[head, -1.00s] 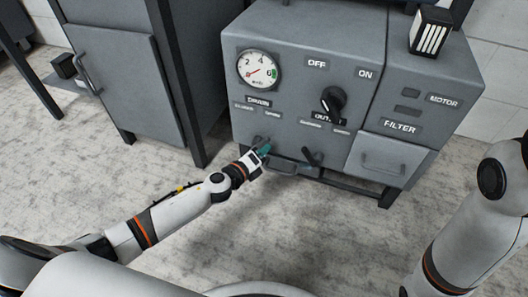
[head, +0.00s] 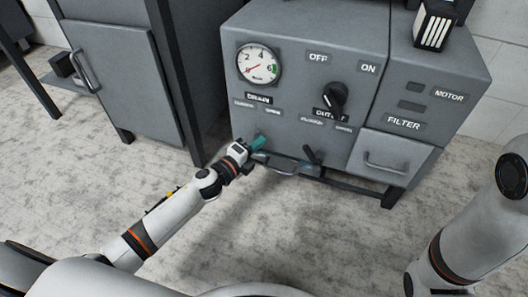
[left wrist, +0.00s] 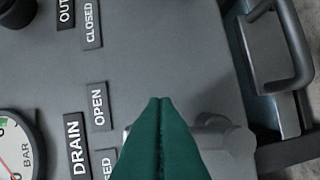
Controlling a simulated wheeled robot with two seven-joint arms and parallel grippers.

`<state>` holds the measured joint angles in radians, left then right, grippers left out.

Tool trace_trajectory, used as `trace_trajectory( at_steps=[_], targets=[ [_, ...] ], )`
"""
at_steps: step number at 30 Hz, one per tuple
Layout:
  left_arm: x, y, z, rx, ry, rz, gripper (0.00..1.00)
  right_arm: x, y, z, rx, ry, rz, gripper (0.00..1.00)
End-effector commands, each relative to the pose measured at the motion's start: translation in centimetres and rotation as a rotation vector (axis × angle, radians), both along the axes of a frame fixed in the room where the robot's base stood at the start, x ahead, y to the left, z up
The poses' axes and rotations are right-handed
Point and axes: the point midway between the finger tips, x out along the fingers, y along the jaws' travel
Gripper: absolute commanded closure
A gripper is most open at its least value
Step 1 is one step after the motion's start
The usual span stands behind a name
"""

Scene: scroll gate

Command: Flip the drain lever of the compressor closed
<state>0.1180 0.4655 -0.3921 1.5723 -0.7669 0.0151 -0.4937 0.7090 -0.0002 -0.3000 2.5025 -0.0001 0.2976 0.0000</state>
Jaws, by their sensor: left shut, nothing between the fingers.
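The grey compressor (head: 300,85) stands ahead, with a DRAIN label (head: 258,98) under its gauge. My left gripper (head: 260,141) is at the lower left of the front panel, below that label, its green fingers shut and empty. In the left wrist view the shut fingertips (left wrist: 160,103) lie over the panel beside the OPEN plate (left wrist: 98,107) of the drain. A grey metal part (left wrist: 226,142), seemingly the drain lever, shows right of the fingers. The fingers hide much of it, so its position and any contact are unclear. My right gripper is out of view.
A grey cabinet (head: 125,80) stands to the left; the floor between is clear.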

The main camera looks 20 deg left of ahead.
Motion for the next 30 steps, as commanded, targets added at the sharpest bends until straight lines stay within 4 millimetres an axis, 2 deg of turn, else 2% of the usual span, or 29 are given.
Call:
trace_trajectory(
  at_steps=[6, 18, 30],
  targets=[
    [0.0, 1.1, 0.2, -0.209, 0.009, 0.002, 1.00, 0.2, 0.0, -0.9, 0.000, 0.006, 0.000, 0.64],
    [0.1, 3.1, 0.4, -0.569, 0.021, 0.001, 1.00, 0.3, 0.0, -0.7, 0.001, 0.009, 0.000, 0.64],
    [0.1, 4.3, 0.2, -0.786, 0.027, -0.002, 1.00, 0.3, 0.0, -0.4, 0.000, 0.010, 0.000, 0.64]
  ],
)
